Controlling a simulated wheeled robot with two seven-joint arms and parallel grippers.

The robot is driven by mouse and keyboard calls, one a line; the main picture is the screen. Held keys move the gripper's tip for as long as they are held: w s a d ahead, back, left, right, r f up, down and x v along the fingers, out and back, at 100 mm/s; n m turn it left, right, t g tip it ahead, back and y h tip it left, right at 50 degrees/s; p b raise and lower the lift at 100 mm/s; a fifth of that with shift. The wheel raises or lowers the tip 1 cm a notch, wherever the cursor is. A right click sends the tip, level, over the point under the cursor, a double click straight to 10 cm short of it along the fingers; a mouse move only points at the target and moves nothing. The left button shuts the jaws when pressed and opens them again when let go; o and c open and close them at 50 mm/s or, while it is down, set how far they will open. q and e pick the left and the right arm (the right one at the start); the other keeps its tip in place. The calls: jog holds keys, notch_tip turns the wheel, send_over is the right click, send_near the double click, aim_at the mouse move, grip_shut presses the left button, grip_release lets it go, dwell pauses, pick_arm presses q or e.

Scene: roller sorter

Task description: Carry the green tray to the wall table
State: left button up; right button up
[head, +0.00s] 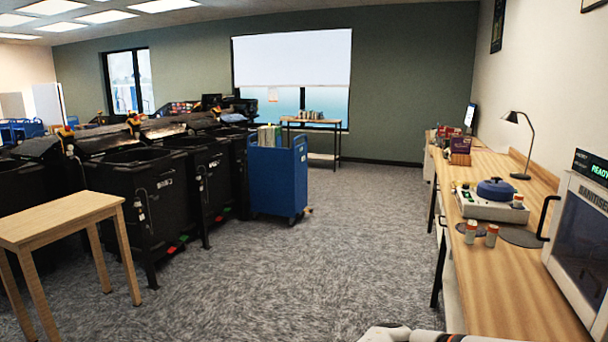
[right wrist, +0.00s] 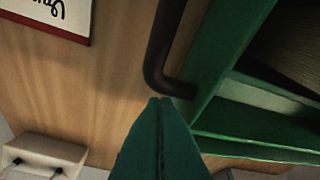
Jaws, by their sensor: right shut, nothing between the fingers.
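In the right wrist view a green tray (right wrist: 265,124) with raised walls stands at the right, partly cut off by the frame, with a dark inside. A black bar (right wrist: 158,55) curves down to its near corner. My right gripper (right wrist: 160,102) is shut and empty, its fingertips just beside the lower end of that bar; I cannot tell if they touch. The head view does not show the tray or either gripper. A narrow wooden table (head: 312,122) stands against the far wall under the window. My left gripper is out of view.
A long wooden bench (head: 490,275) runs along the right wall with a lamp (head: 520,140), small jars and a sanitiser (head: 585,235). Black bins (head: 150,205), a blue cart (head: 276,178) and a small wooden table (head: 60,217) stand left. The carpet (head: 330,240) between is clear.

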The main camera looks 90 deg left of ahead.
jog(key=shift+o, duration=1.2)
jog(key=v, duration=1.4)
dwell(0.5)
jog(key=d+r, duration=0.5)
jog(key=shift+d, duration=0.35)
dwell(0.3)
jog(key=shift+w+r, duration=0.1)
jog(key=shift+w, duration=0.05)
dwell(0.5)
